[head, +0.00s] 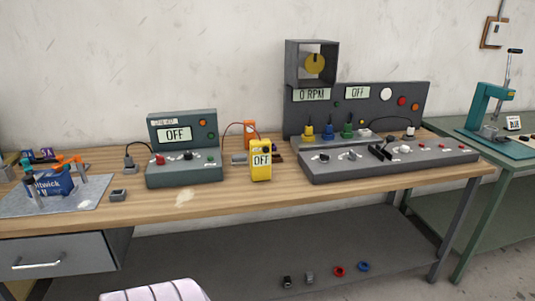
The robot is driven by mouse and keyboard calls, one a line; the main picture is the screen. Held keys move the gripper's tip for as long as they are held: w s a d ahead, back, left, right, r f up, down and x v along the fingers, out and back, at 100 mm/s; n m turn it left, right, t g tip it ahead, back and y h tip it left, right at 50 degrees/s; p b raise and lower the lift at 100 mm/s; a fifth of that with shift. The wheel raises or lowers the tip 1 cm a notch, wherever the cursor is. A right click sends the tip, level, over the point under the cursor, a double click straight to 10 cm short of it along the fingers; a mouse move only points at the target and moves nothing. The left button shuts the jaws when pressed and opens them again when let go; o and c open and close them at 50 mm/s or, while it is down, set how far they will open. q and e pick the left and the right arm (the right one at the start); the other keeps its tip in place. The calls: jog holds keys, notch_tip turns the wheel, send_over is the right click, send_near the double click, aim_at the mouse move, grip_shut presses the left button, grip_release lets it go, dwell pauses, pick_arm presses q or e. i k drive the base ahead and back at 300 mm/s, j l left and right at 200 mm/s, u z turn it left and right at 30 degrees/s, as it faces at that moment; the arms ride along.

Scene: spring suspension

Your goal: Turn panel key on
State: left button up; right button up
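A dark grey control panel (360,108) stands at the right part of the wooden workbench, with a sloped console (355,172) in front. Its displays read "0 RPM" (312,95) and "OFF" (357,92). A small dark switch (323,157) sits at the left of the console; I cannot tell whether it is the key. A box on top of the panel holds a round yellow dial (314,63). Several coloured plugs, buttons and a black lever (380,151) show on the panel and console. Neither of my grippers is in view.
A smaller grey-green unit (182,175) reading "OFF" and a yellow meter (261,172) stand left of the console on the workbench (225,200). A grey mat (75,205) with tools lies at far left. A teal press (488,105) stands on the right table.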

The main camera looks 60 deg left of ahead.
aim_at(324, 159)
jog(key=u, duration=1.5)
jog(key=i+z, duration=0.2)
jog(key=i, duration=0.25)
jog(key=l, duration=0.05)
